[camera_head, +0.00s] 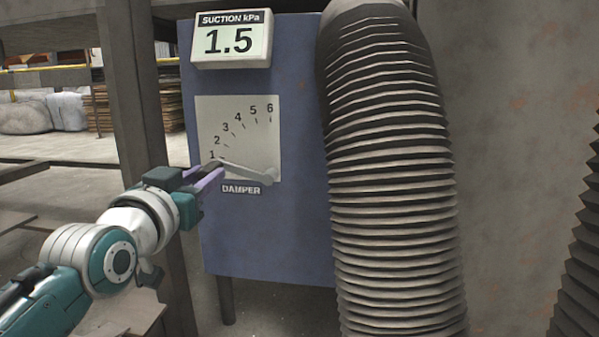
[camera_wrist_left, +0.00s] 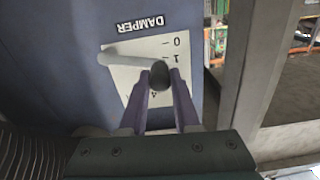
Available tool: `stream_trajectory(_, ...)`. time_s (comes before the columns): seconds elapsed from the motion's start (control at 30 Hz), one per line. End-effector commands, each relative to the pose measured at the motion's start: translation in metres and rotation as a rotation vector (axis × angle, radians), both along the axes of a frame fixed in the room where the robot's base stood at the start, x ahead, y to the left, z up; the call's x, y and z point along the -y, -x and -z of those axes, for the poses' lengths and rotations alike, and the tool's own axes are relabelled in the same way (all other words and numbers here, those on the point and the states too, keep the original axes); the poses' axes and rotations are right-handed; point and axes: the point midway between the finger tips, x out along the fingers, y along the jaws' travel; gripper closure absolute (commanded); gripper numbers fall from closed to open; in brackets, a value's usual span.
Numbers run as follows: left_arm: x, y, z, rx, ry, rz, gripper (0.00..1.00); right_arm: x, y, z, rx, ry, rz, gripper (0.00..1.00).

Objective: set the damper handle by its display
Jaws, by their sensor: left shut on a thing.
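The damper handle (camera_head: 245,172) is a pale grey lever on a white dial plate (camera_head: 262,145) marked up to 6, above the label DAMPER. It points left and slightly up, with its free end close to the 1 mark. The display (camera_head: 231,40) above the dial reads SUCTION kPa 1.5. My left gripper (camera_head: 214,172) is shut on the handle's end. In the left wrist view, its purple fingers sit on both sides of the handle's dark knob (camera_wrist_left: 159,75), and the pale lever (camera_wrist_left: 125,59) runs left from it. My right gripper is not in view.
The dial and display are on a blue panel (camera_head: 262,235). A thick ribbed hose (camera_head: 390,170) stands right of the dial, and part of another shows at the far right edge. A grey post (camera_head: 135,90) rises just behind my left arm.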

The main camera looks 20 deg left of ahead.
Motion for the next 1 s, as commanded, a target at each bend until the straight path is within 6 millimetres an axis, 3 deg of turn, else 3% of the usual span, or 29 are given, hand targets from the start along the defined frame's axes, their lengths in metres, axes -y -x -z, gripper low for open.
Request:
stream_trajectory(0.5, 0.000, 0.000, -0.002, -0.001, -0.005, 0.000, 1.00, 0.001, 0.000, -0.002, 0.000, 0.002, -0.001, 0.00)
stream_trajectory(0.8, 0.008, -0.002, -0.030, -0.059, -0.235, 0.001, 1.00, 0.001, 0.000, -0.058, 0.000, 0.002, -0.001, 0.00)
stream_trajectory(1.0, 0.018, -0.004, -0.038, -0.103, -0.428, 0.001, 1.00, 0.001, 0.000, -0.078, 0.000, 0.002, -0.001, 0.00)
